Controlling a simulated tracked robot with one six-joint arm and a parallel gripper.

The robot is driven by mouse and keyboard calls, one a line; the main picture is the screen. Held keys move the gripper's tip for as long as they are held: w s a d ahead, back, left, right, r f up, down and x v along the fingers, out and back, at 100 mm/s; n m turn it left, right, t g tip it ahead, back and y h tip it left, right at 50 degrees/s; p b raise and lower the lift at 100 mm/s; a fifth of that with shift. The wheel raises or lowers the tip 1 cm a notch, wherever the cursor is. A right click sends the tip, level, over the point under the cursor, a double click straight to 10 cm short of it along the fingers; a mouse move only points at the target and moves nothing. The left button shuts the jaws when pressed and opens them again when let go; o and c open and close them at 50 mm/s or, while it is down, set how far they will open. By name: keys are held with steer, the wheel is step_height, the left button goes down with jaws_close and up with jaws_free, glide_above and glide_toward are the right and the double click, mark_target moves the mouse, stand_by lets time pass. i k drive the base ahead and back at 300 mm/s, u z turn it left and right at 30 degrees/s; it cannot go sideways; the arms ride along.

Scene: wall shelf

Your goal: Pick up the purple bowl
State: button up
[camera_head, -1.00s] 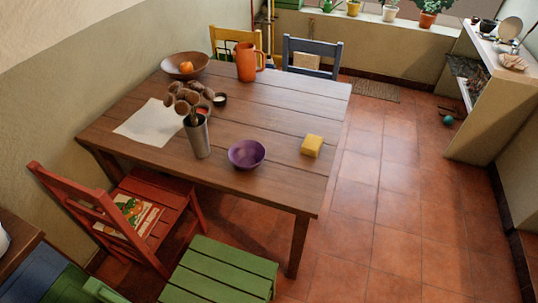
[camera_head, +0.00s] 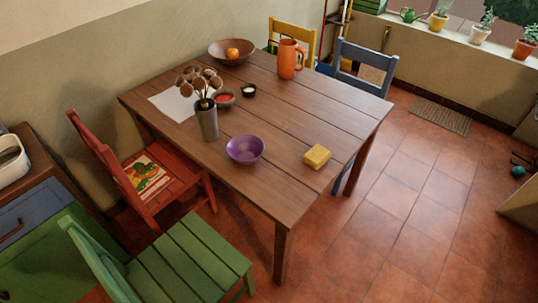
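The purple bowl (camera_head: 244,150) stands upright on the wooden table (camera_head: 310,120), close to the table's near edge. It looks empty. A grey metal vase (camera_head: 207,122) with brown dried pods stands just left of it. A yellow sponge-like block (camera_head: 317,156) lies to its right, apart from it. My gripper does not show in the head view.
A red chair (camera_head: 150,175) stands at the table's left side and a green chair (camera_head: 190,260) in front. An orange jug (camera_head: 289,58), a brown bowl with an orange fruit (camera_head: 232,53) and small dishes stand farther back. Tiled floor (camera_head: 400,240) is clear on the right.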

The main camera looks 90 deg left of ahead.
mark_target(244, 149)
steer(key=i, duration=0.55)
steer(key=u, duration=1.35)
steer(key=i, duration=1.55)
steer(key=u, duration=0.6)
